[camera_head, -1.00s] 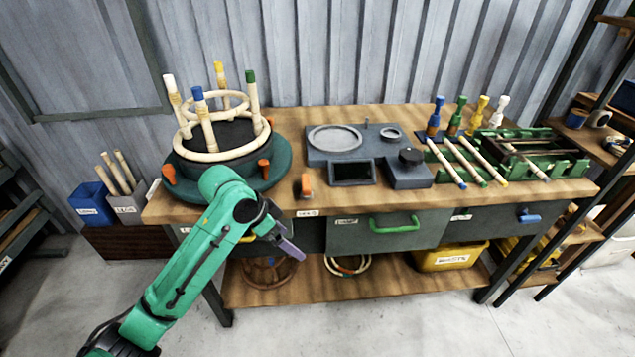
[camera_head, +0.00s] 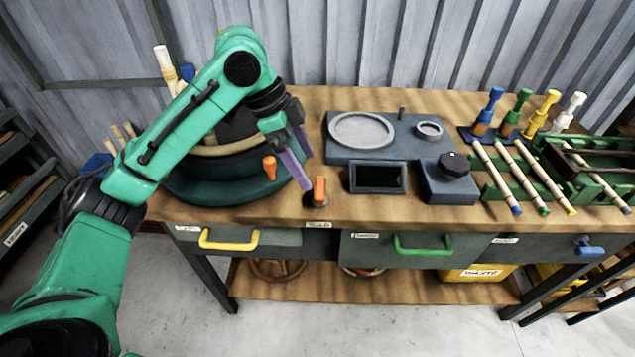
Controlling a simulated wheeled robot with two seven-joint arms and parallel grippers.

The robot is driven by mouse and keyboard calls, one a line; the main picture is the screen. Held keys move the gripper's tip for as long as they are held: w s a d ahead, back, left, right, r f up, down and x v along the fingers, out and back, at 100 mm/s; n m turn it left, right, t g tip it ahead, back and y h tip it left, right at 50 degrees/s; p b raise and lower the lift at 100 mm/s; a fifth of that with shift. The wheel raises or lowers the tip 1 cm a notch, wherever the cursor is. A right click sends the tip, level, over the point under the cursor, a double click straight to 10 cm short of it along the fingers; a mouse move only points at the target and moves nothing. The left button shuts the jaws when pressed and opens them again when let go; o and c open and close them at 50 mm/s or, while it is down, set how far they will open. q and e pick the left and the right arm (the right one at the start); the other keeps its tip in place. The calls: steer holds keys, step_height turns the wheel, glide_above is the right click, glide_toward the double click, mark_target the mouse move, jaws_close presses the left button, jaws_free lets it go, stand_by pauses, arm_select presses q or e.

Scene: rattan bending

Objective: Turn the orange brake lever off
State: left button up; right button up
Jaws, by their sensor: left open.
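The orange brake lever (camera_head: 319,190) stands upright on a small dark base at the front edge of the workbench, right of the dark green turntable (camera_head: 225,195). My left gripper (camera_head: 304,170) is above the bench between the turntable and the lever. Its purple fingers are apart and point down and to the right. The nearer fingertip is close to the lever's upper left; I cannot tell whether they touch. My left arm hides much of the rattan frame on the turntable. My right gripper is out of view.
An orange knob (camera_head: 269,168) sits on the turntable's rim, left of the fingers. A blue-grey fixture block (camera_head: 345,145) stands right of the lever. Drawers with a yellow handle (camera_head: 229,243) and a green handle (camera_head: 422,248) are below. Rattan sticks lie at right.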

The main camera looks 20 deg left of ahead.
mark_target(320, 187)
arm_select(q)
steer(key=x, duration=0.6)
steer(key=shift+w+d+f, duration=0.15)
steer(key=shift+f, duration=0.05)
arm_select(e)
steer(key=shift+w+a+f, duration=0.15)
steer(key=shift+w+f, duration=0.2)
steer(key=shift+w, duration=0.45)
